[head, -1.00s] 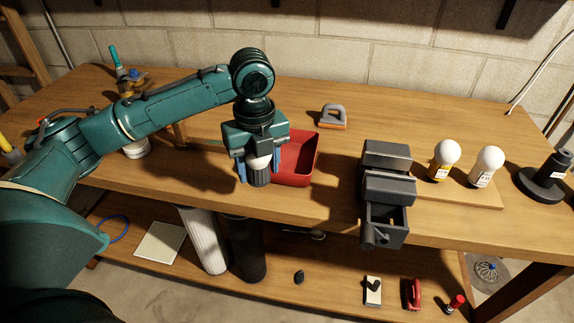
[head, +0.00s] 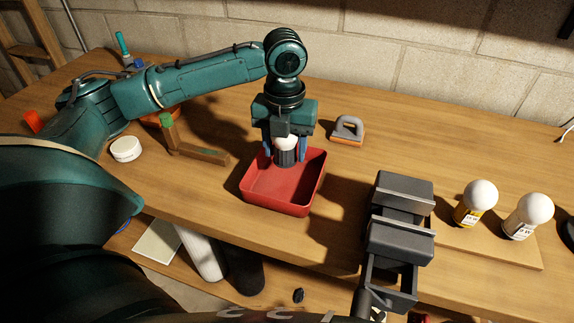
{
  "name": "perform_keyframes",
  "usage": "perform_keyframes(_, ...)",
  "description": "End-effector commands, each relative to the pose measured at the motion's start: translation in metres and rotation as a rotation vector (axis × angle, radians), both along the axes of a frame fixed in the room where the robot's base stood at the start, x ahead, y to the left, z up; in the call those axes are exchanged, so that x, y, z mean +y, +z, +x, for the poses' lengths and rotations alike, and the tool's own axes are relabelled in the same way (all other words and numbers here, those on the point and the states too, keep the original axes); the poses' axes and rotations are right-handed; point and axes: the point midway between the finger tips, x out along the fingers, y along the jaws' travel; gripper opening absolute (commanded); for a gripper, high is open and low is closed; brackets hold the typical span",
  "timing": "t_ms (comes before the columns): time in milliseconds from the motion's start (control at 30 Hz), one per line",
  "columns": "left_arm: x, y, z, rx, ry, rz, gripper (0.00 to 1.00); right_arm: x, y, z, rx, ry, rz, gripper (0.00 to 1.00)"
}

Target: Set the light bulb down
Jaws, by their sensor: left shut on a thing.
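A light bulb (head: 286,147) with a white globe and a dark base is in my left gripper (head: 287,155). The blue fingers are shut around it, pointing down. The bulb is over the back part of a red tray (head: 262,203); I cannot tell whether its base touches the tray floor. Two more bulbs stand on a wooden board at the right: one with a yellow label (head: 475,204) and one with a white label (head: 527,216). My right gripper is not in view.
A grey vise (head: 400,235) stands at the bench front, right of the tray. A grey-handled tool with an orange base (head: 348,130) lies behind the tray. A wooden tool with a green end (head: 195,151) and a white round tin (head: 125,149) lie to the left.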

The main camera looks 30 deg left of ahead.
Motion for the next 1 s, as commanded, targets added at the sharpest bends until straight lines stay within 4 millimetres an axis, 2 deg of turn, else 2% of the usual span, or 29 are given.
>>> perform_keyframes(333,0.000,-0.048,0.000,0.001,0.001,0.000,0.21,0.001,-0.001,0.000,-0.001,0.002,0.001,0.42)
perform_keyframes(767,0.000,-0.055,0.000,0.000,0.001,-0.001,0.21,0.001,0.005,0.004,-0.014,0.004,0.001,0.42)
perform_keyframes(800,0.000,-0.056,0.000,0.000,0.001,-0.001,0.52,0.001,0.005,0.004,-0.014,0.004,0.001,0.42)
perform_keyframes(1000,0.000,-0.056,0.000,-0.001,0.001,-0.001,0.68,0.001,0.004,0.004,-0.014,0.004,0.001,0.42)
